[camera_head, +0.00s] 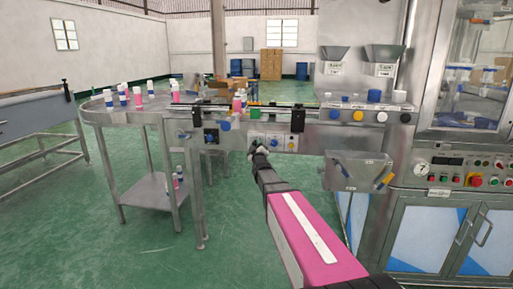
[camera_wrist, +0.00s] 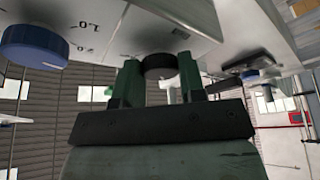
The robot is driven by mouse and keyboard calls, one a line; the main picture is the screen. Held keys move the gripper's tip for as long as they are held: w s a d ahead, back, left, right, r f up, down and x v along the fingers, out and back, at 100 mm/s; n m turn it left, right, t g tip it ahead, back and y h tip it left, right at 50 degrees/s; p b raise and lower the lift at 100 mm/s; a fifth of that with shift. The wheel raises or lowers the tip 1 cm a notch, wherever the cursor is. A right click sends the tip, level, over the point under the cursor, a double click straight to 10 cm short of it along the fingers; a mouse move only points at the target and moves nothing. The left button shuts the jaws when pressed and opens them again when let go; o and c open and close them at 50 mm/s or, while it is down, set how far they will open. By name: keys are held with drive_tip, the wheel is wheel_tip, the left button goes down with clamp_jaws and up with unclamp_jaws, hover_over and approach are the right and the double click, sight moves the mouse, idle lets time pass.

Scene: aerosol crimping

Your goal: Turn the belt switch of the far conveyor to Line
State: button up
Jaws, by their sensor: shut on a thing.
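My gripper (camera_head: 257,150) is at the front panel of the conveyor (camera_head: 270,128), seen at the end of my black and pink arm. In the wrist view my gripper (camera_wrist: 160,82) has its two green fingers on either side of a round black knob (camera_wrist: 160,64), shut on it. The knob sits under a pale panel, and the fingers hide its sides. I take it for the belt switch, but its label and pointer cannot be read. In the head view the gripper's tip hides the knob.
A blue knob (camera_wrist: 35,45) with a numbered scale is left of the gripper; it also shows in the head view (camera_head: 225,125). A round steel table (camera_head: 100,116) with bottles stands left. A metal bin (camera_head: 357,170) hangs right of my arm.

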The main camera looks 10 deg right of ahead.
drive_tip(key=m+h, duration=0.2)
drive_tip(key=m, duration=0.2)
drive_tip(key=m+h, duration=0.2)
drive_tip(key=m, duration=0.2)
drive_tip(key=m+h, duration=0.1)
drive_tip(key=m, duration=0.2)
drive_tip(key=shift+w+a+f+m+h, duration=0.15)
drive_tip(key=shift+a+m+h, duration=0.1)
drive_tip(key=shift+m+h, duration=0.15)
drive_tip(key=shift+m, duration=0.3)
drive_tip(key=o, duration=0.9)
drive_tip(key=v, duration=1.1)
drive_tip(key=shift+f, duration=0.1)
drive_tip(key=shift+w, duration=0.1)
